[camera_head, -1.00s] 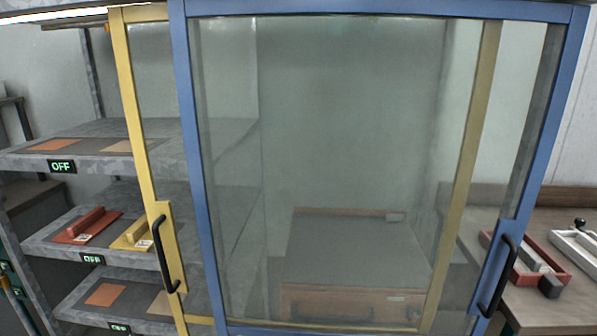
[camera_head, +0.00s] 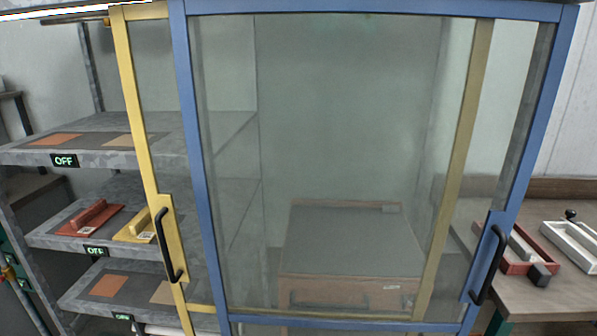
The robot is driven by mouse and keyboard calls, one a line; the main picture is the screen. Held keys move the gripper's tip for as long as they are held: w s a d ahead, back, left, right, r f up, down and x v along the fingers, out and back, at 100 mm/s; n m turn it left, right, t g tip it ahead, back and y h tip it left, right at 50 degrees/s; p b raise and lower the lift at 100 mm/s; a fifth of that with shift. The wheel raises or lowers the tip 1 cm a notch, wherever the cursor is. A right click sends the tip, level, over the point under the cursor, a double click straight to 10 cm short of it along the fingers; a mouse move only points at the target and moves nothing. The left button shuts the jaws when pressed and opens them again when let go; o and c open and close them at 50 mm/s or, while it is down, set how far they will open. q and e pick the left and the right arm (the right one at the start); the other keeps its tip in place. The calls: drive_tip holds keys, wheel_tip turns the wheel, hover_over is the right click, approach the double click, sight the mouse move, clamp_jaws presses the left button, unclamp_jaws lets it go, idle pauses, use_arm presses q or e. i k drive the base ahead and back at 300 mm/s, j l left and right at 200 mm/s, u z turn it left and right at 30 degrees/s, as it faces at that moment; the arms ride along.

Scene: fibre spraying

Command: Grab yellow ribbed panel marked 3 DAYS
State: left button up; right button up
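A yellow panel (camera_head: 134,229) with a raised handle and a small white label lies on the middle shelf at the left. Its right side is hidden by the yellow door frame, and the label is too small to read. A red panel (camera_head: 90,217) of like shape lies to its left on the same shelf. Neither of my grippers shows in the view.
A blue-framed glass door (camera_head: 196,160) and a yellow-framed door (camera_head: 140,130), both with black handles, stand in front. The shelves (camera_head: 45,236) carry "OFF" signs. A table (camera_head: 545,300) at the right holds red and white trays.

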sight(141, 229)
drive_tip(key=i+j+u, duration=0.15)
drive_tip(key=j+u, duration=0.15)
drive_tip(key=i+j+u, duration=0.25)
drive_tip(key=j, duration=0.2)
drive_tip(key=i+j+u, duration=0.15)
drive_tip(key=j+u, duration=0.15)
